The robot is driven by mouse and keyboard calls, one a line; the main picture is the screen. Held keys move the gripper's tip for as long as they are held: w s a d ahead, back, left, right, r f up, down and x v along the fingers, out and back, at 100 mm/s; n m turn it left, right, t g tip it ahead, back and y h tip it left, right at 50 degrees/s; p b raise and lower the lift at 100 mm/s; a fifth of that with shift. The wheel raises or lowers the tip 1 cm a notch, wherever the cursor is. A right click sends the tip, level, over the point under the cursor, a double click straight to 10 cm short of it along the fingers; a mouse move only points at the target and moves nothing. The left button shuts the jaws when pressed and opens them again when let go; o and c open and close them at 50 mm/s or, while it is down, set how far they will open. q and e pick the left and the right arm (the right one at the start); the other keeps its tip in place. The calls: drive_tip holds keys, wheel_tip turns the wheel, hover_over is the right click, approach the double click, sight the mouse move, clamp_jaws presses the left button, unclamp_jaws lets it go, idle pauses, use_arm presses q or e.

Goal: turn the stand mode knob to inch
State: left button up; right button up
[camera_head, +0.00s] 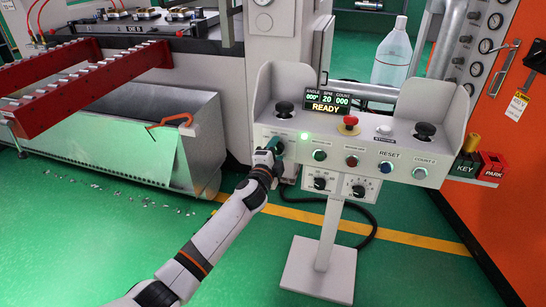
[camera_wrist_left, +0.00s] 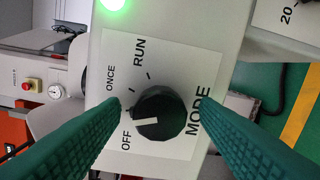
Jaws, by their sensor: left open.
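The control stand (camera_head: 335,163) stands on the floor with a lit READY display (camera_head: 325,107). In the left wrist view, the black mode knob (camera_wrist_left: 168,107) sits on a white plate (camera_wrist_left: 165,60) marked OFF, ONCE, RUN and MODE. Its white pointer aims left, close to the OFF label. The area between OFF and ONCE is partly behind a finger, and no INCH label is readable. My left gripper (camera_head: 270,154) is at the panel's left end and hides the knob in the head view. In the wrist view its green fingers (camera_wrist_left: 162,100) are open, one on each side of the knob; contact is unclear.
A green lamp (camera_head: 306,136), a red mushroom button (camera_head: 348,122) and several push buttons lie to the right. A black joystick (camera_head: 284,109) stands just above my gripper. Two dials (camera_head: 319,183) sit below the panel. Side wings bound the panel.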

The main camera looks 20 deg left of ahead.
use_arm(q)
drive_tip(key=shift+s, duration=0.45)
drive_tip(key=s+p, duration=0.1)
drive_tip(key=s, duration=1)
drive_tip(key=shift+a+r+p, duration=0.15)
drive_tip(key=shift+a+p, duration=0.05)
drive_tip(key=shift+p, duration=0.2)
use_arm(e)
drive_tip(key=s+f, duration=0.4)
drive_tip(key=shift+d+f, duration=0.25)
drive_tip(key=shift+d, duration=0.05)
drive_tip(key=shift+s, duration=0.1)
